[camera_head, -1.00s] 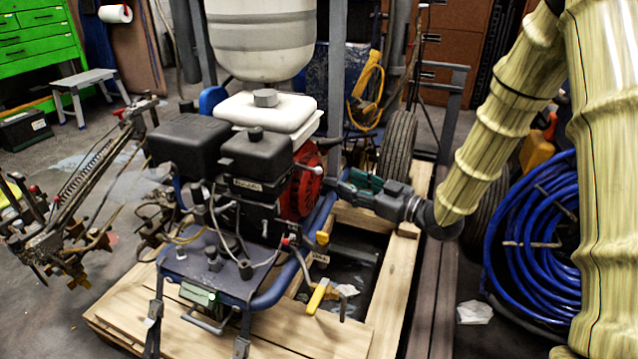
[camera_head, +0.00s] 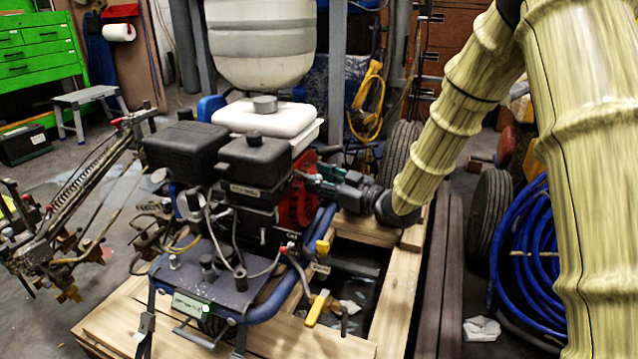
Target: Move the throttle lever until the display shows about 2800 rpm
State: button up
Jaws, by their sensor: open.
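The line striper's engine (camera_head: 256,160) has a black top and a red side (camera_head: 297,205). My gripper (camera_head: 304,177) is open, at the right side of the engine by the red part. Its fingertips overlap the engine in this view, and contact cannot be told. I cannot make out the throttle lever for certain; it may be hidden behind the gripper. A small red-tipped lever (camera_head: 284,249) stands lower, by the blue frame. A small pale green display (camera_head: 190,304) with a bright green spot is on the front of the control plate. Its reading is too small to read.
The striper stands on a wooden pallet (camera_head: 392,318). A blue tubular frame (camera_head: 285,292) and yellow-handled valves (camera_head: 317,308) are below the gripper. A white tank (camera_head: 262,45) rises behind. A blue hose coil (camera_head: 535,255) lies at right.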

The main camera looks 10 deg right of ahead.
jog(key=shift+a, duration=0.1)
jog(key=shift+c, duration=0.2)
grip_shut()
jog(key=shift+r+p, duration=0.2)
jog(key=shift+p, duration=0.55)
jog(key=shift+s+a+f+m+t+h, duration=0.1)
jog(key=shift+f+m+t+h, duration=0.05)
jog(key=shift+m+t+h, duration=0.2)
jog(key=shift+o, duration=0.2)
grip_release()
